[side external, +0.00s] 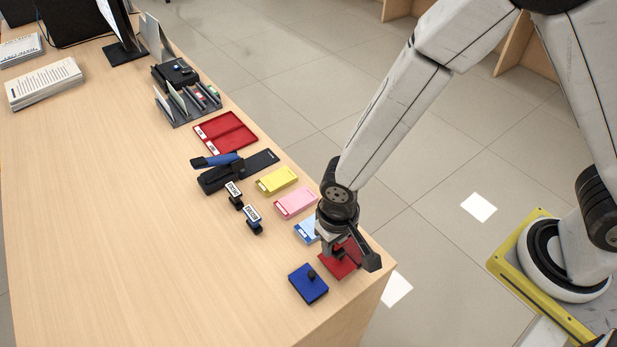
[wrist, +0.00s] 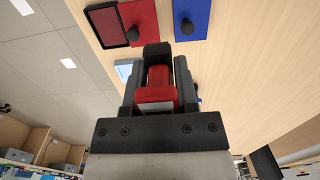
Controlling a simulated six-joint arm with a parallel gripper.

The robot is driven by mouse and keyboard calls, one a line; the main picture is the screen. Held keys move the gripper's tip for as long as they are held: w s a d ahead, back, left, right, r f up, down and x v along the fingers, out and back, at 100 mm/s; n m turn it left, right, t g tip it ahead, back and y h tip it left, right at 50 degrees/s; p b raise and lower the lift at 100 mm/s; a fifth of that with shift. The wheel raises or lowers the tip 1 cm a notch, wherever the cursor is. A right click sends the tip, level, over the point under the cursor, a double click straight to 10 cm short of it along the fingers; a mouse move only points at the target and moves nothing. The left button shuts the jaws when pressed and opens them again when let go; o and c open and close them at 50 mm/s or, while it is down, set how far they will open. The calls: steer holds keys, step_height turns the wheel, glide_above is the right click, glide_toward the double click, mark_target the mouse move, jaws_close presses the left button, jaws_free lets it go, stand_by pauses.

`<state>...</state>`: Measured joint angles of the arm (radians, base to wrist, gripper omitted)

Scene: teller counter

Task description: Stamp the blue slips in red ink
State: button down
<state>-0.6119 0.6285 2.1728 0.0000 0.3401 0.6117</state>
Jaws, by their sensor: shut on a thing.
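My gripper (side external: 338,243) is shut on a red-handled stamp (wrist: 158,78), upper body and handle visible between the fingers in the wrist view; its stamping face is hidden. It hangs over the red ink pad area at the counter's near right corner. The red pad (wrist: 104,26) is open, its dark surface showing, with its red knobbed lid (wrist: 141,14) beside it. The blue slips (side external: 305,231) lie just behind my gripper, partly covered by it; they also show in the wrist view (wrist: 123,70). Whether the stamp touches anything I cannot tell.
A blue knobbed pad (side external: 306,288) sits left of the red one. Pink slips (side external: 296,203), yellow slips (side external: 277,180), two stamps (side external: 252,220), a stapler (side external: 219,178) and a red tray (side external: 226,131) line the counter.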

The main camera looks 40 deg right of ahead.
steer(key=c, duration=1.2)
jaws_free()
jaws_close()
glide_above(356, 250)
step_height(356, 250, down, 4)
steer(key=f, duration=0.1)
steer(key=shift+r+h, duration=0.2)
steer(key=shift+h, duration=0.2)
steer(key=shift+f, duration=0.1)
steer(key=shift+a+f, duration=0.1)
steer(key=shift+f, duration=2.75)
steer(key=shift+f, duration=0.55)
steer(key=shift+r, duration=0.15)
